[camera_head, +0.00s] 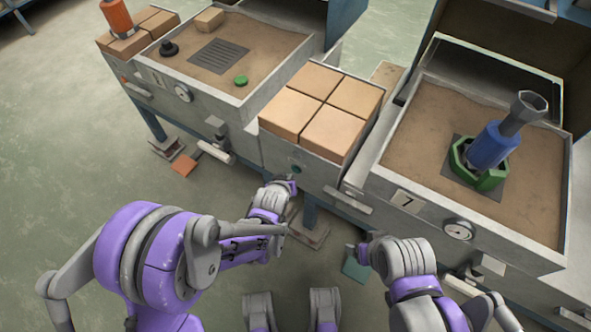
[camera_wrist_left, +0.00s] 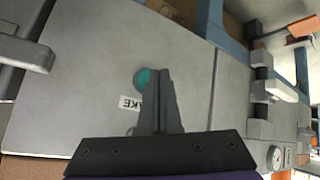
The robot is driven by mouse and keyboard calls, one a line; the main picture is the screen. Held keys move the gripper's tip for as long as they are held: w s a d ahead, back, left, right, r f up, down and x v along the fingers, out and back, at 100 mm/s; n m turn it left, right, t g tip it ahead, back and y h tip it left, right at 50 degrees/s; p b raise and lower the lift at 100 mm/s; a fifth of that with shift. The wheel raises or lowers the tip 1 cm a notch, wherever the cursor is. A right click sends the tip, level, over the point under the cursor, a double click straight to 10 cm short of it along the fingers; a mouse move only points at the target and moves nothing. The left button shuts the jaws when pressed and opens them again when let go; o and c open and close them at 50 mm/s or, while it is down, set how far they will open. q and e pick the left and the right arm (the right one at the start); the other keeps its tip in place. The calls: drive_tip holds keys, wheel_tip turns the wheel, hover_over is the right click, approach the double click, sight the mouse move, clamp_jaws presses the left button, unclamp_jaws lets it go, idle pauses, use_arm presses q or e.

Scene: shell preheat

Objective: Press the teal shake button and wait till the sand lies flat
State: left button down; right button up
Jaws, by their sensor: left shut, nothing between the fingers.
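The teal shake button (camera_head: 296,169) is on the grey front panel below the tan blocks. In the left wrist view the round teal button (camera_wrist_left: 142,78) shows beside my fingertips, above a partly covered label (camera_wrist_left: 130,103) ending in "KE". My left gripper (camera_head: 292,185) is shut and empty; its fingers (camera_wrist_left: 160,72) point at the panel and partly cover the button. I cannot tell if they touch it. Sand (camera_head: 432,115) fills the right bin, its surface slightly uneven. Sand (camera_head: 262,43) also lies in the left bin. My right gripper (camera_head: 356,248) is low at the right, its fingers unclear.
A blue cylinder (camera_head: 490,147) with a grey top stands in a green ring (camera_head: 480,176) in the right bin. Tan blocks (camera_head: 322,108) sit between the bins. A gauge (camera_head: 458,230) and handles project from the fronts. Teal (camera_head: 356,268) and orange (camera_head: 184,166) plates are near the floor.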

use_arm(q)
drive_tip(key=shift+w, duration=0.1)
drive_tip(key=shift+w+d, duration=0.25)
drive_tip(key=shift+w+d, duration=0.25)
drive_tip(key=shift+w, duration=0.1)
idle(0.8)
idle(0.3)
drive_tip(key=shift+s+a, duration=0.5)
drive_tip(key=shift+s, duration=0.2)
drive_tip(key=shift+s+a+b, duration=0.3)
drive_tip(key=shift+s+a, duration=0.45)
drive_tip(key=shift+s, duration=0.25)
drive_tip(key=shift+s+a+b, duration=0.25)
drive_tip(key=shift+s+a, duration=0.5)
drive_tip(key=shift+s, duration=0.25)
